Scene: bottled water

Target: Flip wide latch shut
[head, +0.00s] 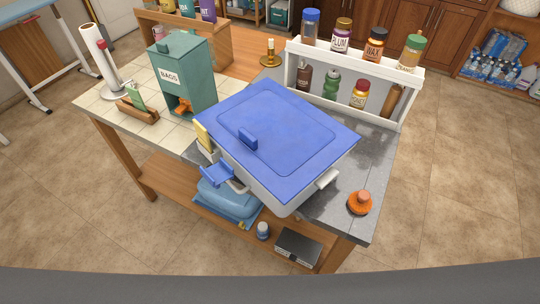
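A grey-white box with a blue lid (312,122) stands on the grey part of the worktable, its lid lying down over the box. A wide blue latch (216,175) sticks outward from the box's near left side, hinged out and away from the lid edge. A small blue block (248,138) stands up on the lid near its left edge. A pale handle (327,178) projects from the near right side of the box. Neither of my grippers is in view.
An orange-knobbed object (360,202) stands at the table's right corner. A teal "BAGS" dispenser (183,82) stands left of the box, a white bottle rack (410,112) behind it. A yellow object (204,137) is beside the box. The lower shelf (165,178) holds a blue bundle.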

